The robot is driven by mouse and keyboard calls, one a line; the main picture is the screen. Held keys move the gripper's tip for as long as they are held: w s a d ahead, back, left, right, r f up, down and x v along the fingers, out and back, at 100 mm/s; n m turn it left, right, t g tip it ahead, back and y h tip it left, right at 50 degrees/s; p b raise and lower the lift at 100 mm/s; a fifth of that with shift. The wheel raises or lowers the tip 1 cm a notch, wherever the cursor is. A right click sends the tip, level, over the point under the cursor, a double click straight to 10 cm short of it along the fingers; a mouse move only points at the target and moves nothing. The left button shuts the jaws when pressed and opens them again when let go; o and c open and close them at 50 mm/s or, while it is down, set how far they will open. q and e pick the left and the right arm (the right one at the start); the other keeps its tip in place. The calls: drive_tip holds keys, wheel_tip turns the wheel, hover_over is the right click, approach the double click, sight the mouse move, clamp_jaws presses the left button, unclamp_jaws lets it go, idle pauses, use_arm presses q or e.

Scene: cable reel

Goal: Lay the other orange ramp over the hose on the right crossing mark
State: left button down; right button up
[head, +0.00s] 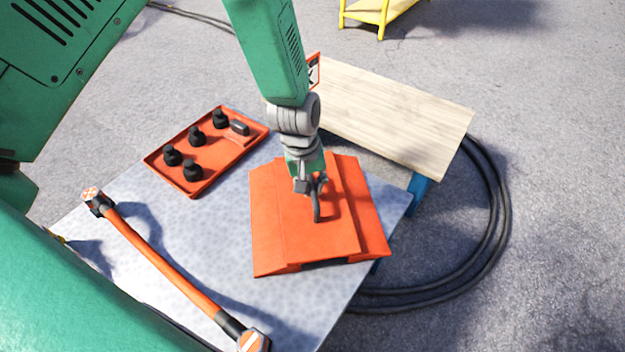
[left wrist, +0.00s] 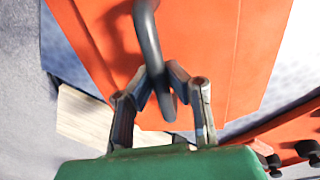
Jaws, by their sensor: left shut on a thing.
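An orange ramp (head: 285,225) with sloped sides and a dark loop handle (head: 317,205) is at the right end of the grey table. My left gripper (head: 312,187) comes down from above and is shut on the handle. In the left wrist view, the two fingers (left wrist: 163,90) close around the handle (left wrist: 150,45), with the ramp (left wrist: 215,50) filling the background. I cannot tell whether the ramp rests on the table or hangs just above it. A black hose (head: 497,215) curves over the floor at the right. No crossing mark is clearly identifiable. My right gripper is not in view.
The grey table (head: 225,235) carries an orange tray (head: 190,186) with several black knobs and an orange bar (head: 165,262) with black sleeves. A wooden-topped bench (head: 395,115) stands behind. A yellow stand (head: 382,12) is at the back. Floor at the right is open.

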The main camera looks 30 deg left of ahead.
use_arm(q)
drive_tip(key=shift+a+r, duration=0.1)
drive_tip(key=shift+a, duration=0.05)
drive_tip(key=c, duration=1.6)
unclamp_jaws()
